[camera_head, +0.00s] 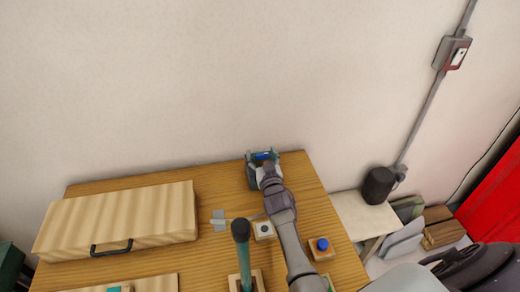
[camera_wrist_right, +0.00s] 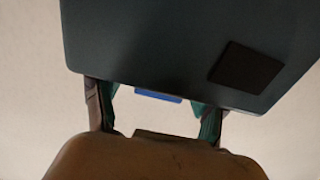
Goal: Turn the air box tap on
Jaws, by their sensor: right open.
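The air box (camera_head: 251,176) is a dark grey box at the back edge of the table, near the wall. Its tap shows as a small blue bar (camera_head: 264,156) at the top. In the right wrist view the dark box (camera_wrist_right: 160,45) fills the top, and the blue tap (camera_wrist_right: 158,96) shows just below its edge. My right gripper (camera_head: 264,161) is at the box, partly covering it. In the wrist view its open fingers (camera_wrist_right: 157,108) stand either side of the blue tap, with gaps on both sides. Contact cannot be told. My left gripper is not in view.
A wooden case (camera_head: 120,222) with a black handle lies at left. The wall rises close behind the box.

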